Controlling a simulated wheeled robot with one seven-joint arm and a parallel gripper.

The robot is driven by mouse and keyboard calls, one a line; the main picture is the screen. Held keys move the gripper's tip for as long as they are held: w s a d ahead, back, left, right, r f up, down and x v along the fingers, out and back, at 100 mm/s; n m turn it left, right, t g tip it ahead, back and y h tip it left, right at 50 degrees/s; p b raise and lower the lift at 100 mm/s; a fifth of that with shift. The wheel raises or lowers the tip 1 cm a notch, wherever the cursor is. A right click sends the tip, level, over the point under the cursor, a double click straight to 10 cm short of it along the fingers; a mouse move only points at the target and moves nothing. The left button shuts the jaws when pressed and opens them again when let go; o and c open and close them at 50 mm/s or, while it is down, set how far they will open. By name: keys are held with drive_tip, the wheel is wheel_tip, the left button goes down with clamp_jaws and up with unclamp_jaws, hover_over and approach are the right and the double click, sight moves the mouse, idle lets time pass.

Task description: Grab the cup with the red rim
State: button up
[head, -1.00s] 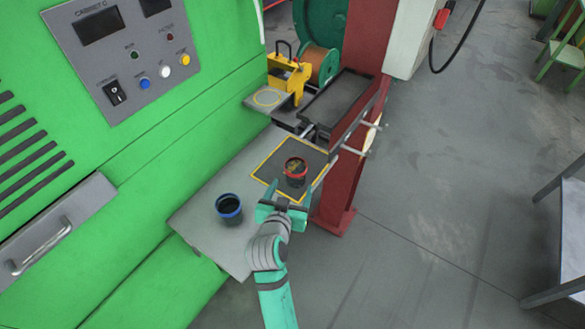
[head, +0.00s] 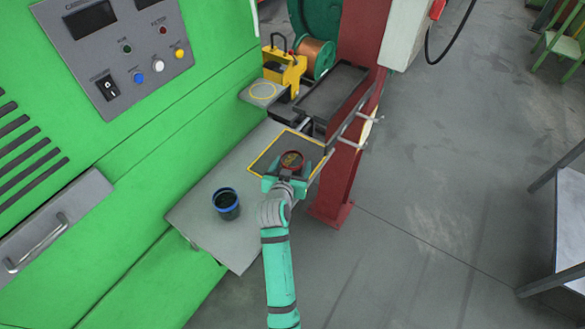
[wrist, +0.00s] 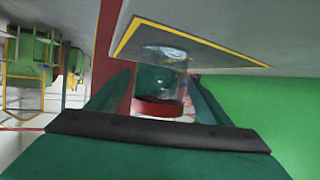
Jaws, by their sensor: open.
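The cup with the red rim (head: 291,159) stands on the dark mat with a yellow border (head: 262,164), on the grey shelf of the green machine. It also shows in the wrist view (wrist: 158,107), picture inverted, with its red rim low and its body glassy and dark. My gripper (head: 286,179) is at the near side of this cup. Its jaws are open, one finger to each side of the cup in the wrist view. I cannot tell whether either finger touches it. My gripper hides the cup's lower near side in the head view.
A cup with a blue rim (head: 227,203) stands on the grey shelf (head: 200,205) left of my gripper. A dark tray (head: 333,92) lies beyond the mat. A red post (head: 347,165) rises close on the right. A yellow device (head: 285,70) stands farther back.

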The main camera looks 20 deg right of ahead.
drive_tip(key=shift+c, duration=0.5)
drive_tip(key=c, duration=1)
